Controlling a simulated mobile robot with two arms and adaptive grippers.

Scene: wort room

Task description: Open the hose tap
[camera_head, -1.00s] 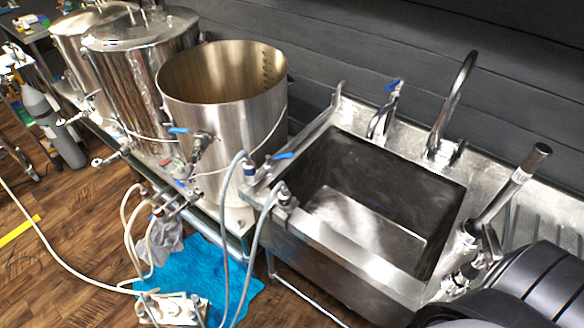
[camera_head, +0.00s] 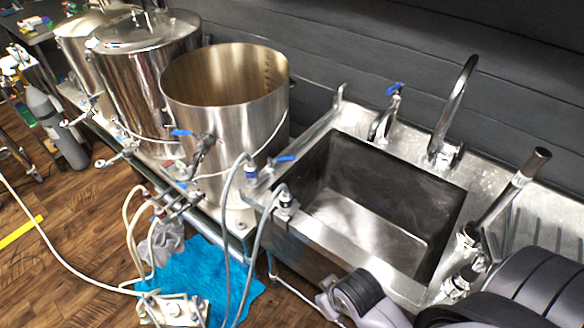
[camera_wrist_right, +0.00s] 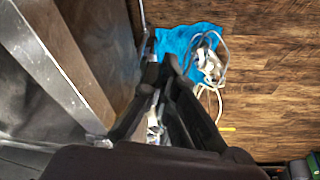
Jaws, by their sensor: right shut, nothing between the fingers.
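Several blue-handled taps are in the head view, and I cannot tell for certain which is the hose tap. One blue-lever tap (camera_head: 284,159) is at the sink's left edge, by the hose fittings. Another tap (camera_head: 380,125) with a blue handle stands on the sink's back ledge. A blue-lever valve (camera_head: 202,146) is on the front of the open pot. My right gripper (camera_wrist_right: 162,64) is shut and empty in its wrist view, above the floor in front of the sink. It touches no tap. My left gripper is not in view.
The steel sink (camera_head: 330,262) has a tall faucet (camera_head: 452,112) behind it. Grey hoses (camera_head: 229,240) hang from its left edge to a pump (camera_head: 175,310) by a blue cloth (camera_head: 208,268). The open pot (camera_head: 222,110) stands left of the sink.

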